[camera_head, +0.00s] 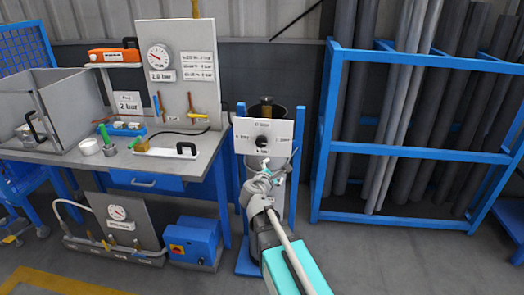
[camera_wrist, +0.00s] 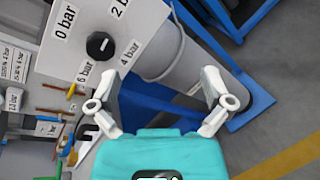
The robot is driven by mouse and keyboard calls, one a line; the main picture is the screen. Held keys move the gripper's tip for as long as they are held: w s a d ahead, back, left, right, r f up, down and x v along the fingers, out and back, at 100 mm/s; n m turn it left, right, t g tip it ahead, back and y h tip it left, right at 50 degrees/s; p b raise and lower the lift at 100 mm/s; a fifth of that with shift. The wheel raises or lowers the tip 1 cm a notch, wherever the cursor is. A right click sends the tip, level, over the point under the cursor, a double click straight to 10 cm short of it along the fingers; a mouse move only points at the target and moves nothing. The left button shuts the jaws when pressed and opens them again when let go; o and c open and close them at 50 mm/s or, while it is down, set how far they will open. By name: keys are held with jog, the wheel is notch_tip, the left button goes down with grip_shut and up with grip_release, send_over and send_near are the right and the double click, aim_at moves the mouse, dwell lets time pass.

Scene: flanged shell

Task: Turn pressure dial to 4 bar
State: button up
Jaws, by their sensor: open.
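The pressure dial is a round black knob (camera_head: 262,141) on a white panel (camera_head: 243,128). The panel is fixed to the front of a grey cylinder in a blue stand. In the wrist view the knob (camera_wrist: 99,45) is at upper left, on the white panel (camera_wrist: 70,68) marked 0, 2, 4 and 6 bar. I cannot tell surely which mark its pointer faces. My gripper (camera_head: 264,172) is just below the panel in the head view. In the wrist view my gripper (camera_wrist: 160,88) has its fingers spread wide with nothing between them, apart from the knob.
A blue pump box (camera_head: 195,243) is on the floor. A blue rack (camera_head: 420,153) of grey pipes stands to the right. The floor in front is clear.

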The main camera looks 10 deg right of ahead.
jog(key=w+a+r+n+t+y+b, duration=0.1)
jog(key=w+a+n+t+y, duration=0.1)
jog(key=n, duration=0.7)
jog(key=w+a+t, duration=0.1)
jog(key=a+t, duration=0.1)
jog(key=a, duration=0.1)
jog(key=shift+w+a+r+y+b, duration=0.2)
jog(key=shift+a+r+y+b, duration=0.1)
jog(key=shift+a+b, duration=0.1)
